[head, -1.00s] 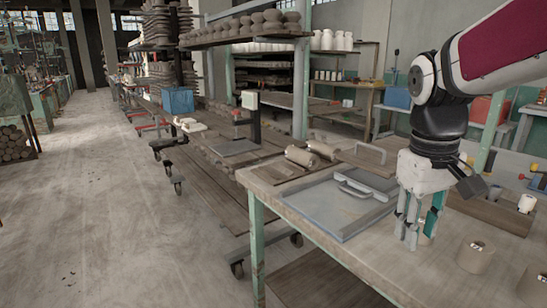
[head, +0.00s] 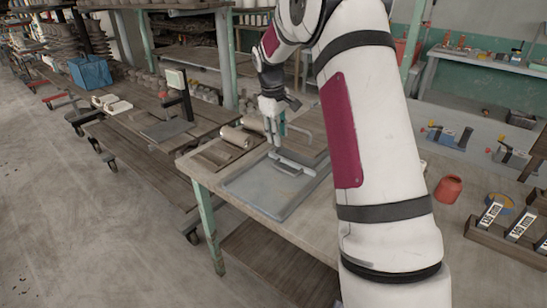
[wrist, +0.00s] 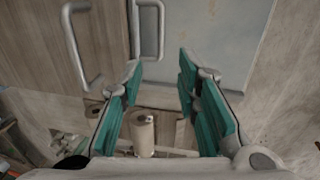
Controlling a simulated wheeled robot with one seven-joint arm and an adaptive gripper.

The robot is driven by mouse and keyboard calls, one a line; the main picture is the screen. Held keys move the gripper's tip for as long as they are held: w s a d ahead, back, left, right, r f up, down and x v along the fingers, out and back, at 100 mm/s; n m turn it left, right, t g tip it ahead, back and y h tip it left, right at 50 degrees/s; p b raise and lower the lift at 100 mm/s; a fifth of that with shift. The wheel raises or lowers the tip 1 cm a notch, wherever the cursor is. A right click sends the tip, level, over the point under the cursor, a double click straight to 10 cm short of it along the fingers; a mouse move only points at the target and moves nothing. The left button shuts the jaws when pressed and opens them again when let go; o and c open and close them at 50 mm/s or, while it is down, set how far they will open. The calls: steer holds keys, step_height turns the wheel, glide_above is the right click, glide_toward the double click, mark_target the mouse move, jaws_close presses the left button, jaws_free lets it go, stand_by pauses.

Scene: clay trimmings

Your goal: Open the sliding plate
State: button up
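A shallow grey rimmed tray (head: 262,198) lies on the wooden table. A bar handle (head: 297,163) stands along its far right side, on what looks like the sliding plate. In the wrist view this handle (wrist: 160,32) is at the top centre, beside the pale grey surface (wrist: 215,30). A second bar handle (wrist: 82,50) stands on a brown wooden board (wrist: 35,45) to its left. My gripper (head: 276,143) is above the far part of the tray, near the handle. In the wrist view my gripper (wrist: 160,65) is open, with nothing between its teal-padded fingers; the handle lies beyond the tips.
Light rollers (head: 236,138) lie on a board at the table's far left corner. A red jar (head: 448,189) and a rack of labelled pieces (head: 490,232) stand to the right. My arm hides part of the table. A wheeled shelf cart (head: 140,135) stands left.

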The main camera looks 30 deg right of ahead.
mark_target(282, 169)
steer(key=f, duration=0.4)
steer(key=d+f, duration=0.1)
steer(key=f, duration=0.4)
steer(key=w+d+f, duration=0.1)
steer(key=f, duration=0.3)
steer(key=shift+d+f+p, duration=0.15)
steer(key=shift+f+p, duration=0.1)
steer(key=shift+p, duration=0.1)
jaws_close()
